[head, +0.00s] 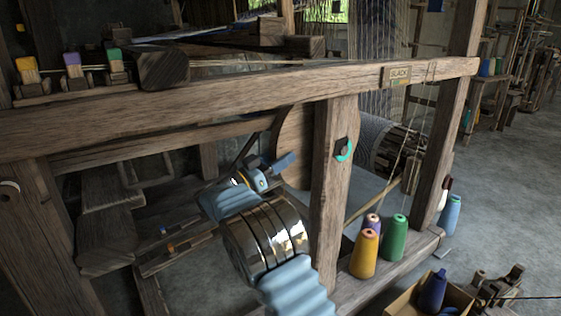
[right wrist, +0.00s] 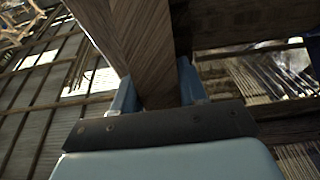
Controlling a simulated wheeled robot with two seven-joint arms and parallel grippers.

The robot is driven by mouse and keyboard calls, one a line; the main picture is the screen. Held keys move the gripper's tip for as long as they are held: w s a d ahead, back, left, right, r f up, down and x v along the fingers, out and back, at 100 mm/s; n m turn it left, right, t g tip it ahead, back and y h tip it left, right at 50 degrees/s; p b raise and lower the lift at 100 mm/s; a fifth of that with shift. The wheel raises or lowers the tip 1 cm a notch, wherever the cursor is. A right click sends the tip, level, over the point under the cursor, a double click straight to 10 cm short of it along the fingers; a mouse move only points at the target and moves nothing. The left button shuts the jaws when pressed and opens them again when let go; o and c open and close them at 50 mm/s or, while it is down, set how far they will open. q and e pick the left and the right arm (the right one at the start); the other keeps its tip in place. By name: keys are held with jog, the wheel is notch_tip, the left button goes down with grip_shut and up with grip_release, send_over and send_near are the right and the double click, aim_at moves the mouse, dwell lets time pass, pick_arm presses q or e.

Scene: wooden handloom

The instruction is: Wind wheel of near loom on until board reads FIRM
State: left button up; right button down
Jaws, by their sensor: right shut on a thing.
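The near loom's big wooden frame (head: 230,100) fills the head view. A small board (head: 397,76) hangs on its top beam at the right and appears to read SLACK. A rounded wooden piece (head: 292,142), likely the wheel, shows behind the upright post, which hides part of it. My right gripper (head: 268,168) reaches in from below, left of that post, with its blue fingers beside the rounded piece. In the right wrist view its fingers are shut on a wooden bar (right wrist: 145,45), which runs up between them. My left gripper is not in view.
The upright post (head: 331,200) stands close to the right of my arm. Yellow (head: 365,252) and green (head: 393,237) thread cones stand on the lower rail. A box with a blue cone (head: 432,290) sits at the bottom right.

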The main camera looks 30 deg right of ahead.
notch_tip(320, 180, up, 2)
jog(key=shift+a+r+y, duration=0.1)
jog(key=shift+r+y, duration=0.15)
jog(key=shift+y, duration=0.85)
jog(key=c, duration=0.7)
grip_release()
